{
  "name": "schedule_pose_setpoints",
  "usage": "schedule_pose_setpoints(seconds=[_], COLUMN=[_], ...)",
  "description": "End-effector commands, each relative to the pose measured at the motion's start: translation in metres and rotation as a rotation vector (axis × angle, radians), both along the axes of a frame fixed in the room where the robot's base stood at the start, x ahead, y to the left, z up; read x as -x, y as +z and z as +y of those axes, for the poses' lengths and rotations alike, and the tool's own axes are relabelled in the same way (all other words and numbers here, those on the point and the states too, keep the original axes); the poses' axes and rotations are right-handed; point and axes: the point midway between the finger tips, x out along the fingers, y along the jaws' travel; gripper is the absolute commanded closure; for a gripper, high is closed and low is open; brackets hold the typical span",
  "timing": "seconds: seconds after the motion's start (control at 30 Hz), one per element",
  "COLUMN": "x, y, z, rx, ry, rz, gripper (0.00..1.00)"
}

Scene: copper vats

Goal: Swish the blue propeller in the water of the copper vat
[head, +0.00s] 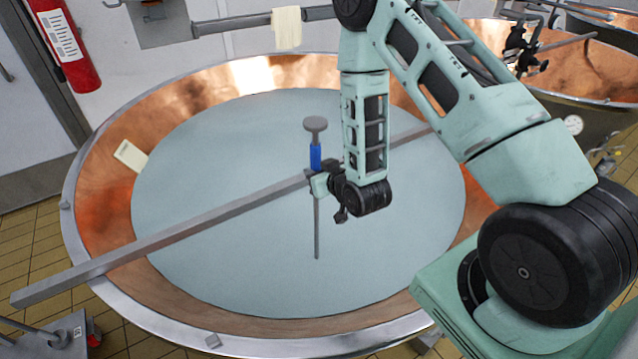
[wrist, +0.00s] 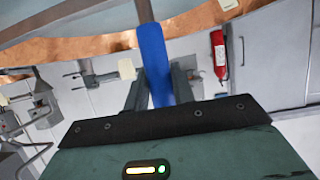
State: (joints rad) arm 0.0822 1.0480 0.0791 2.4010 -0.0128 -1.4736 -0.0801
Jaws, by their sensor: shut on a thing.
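The blue propeller (head: 315,157) is upright in my gripper (head: 322,184), with a grey round disc at its upper end and a thin grey rod pointing down. My gripper is shut on its blue part, which also shows between the fingers (wrist: 160,88) in the wrist view as a blue handle (wrist: 154,60). The copper vat (head: 100,190) fills the middle of the head view and holds pale blue-grey water (head: 240,150). The rod's lower end appears over the middle of the water. I cannot tell whether it dips in.
A long grey bar (head: 150,241) lies across the vat, passing close to my gripper. A cream block (head: 130,156) sits on the left inner wall. A cream cloth (head: 287,28) hangs at the back. Another copper vat (head: 585,70) stands at right. Open water lies left of my gripper.

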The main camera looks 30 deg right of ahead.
Motion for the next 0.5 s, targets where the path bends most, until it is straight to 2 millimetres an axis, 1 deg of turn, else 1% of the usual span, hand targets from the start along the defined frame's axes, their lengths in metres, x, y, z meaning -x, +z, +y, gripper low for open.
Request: schedule_pose_setpoints(seconds=[0.03,0.5], x=[-0.001,-0.001], y=[0.017,0.098], z=[0.0,0.0], rx=[0.0,0.0], ry=[0.0,0.0], rz=[-0.003,-0.004], gripper=[1.0,1.0])
